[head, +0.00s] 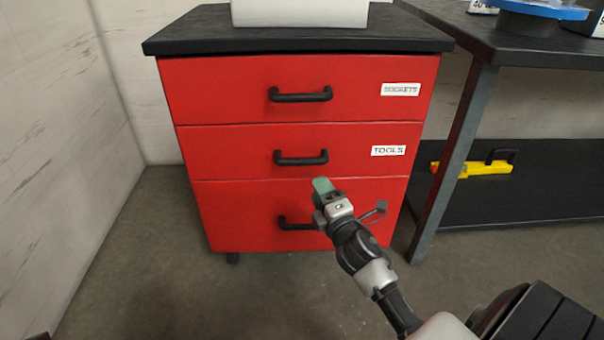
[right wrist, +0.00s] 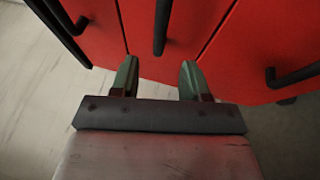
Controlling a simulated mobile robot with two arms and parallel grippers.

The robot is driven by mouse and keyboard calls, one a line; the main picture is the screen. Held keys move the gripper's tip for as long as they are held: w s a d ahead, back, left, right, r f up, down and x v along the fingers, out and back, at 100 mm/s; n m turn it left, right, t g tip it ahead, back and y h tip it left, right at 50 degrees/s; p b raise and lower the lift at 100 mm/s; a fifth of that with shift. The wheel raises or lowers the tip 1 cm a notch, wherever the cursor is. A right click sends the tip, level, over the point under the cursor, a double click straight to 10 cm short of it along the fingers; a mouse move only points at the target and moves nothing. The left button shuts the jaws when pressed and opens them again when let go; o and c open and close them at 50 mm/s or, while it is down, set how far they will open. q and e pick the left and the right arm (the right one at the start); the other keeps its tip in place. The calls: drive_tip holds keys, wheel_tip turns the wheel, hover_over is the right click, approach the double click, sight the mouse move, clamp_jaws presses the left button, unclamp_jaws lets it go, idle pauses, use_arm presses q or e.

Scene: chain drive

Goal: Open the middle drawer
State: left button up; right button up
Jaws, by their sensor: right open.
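The red cabinet's middle drawer (head: 225,150) carries a TOOLS label (head: 388,151) and is shut, its front level with the others. Its black bar handle (head: 301,159) is bare in the head view. My right gripper (head: 323,186) is open and empty, its green fingertips showing just below and right of that handle in the picture. In the right wrist view, the middle handle (right wrist: 162,28) lies ahead, in line with the gap between the two fingers (right wrist: 159,78), and not touched by them. My left gripper is out of view.
The top drawer (head: 225,85), labelled SOCKETS, and the bottom drawer (head: 235,225) are shut; my right arm partly hides the bottom handle (head: 294,223). A dark workbench (head: 520,45) stands right, with a yellow tool (head: 480,168) on its shelf. A wall is left. Floor in front is clear.

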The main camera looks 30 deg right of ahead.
sight(302, 162)
drive_tip(key=b+x, duration=0.2)
drive_tip(key=x, duration=0.8)
drive_tip(key=shift+w, duration=0.2)
drive_tip(key=shift+f, duration=0.1)
clamp_jaws()
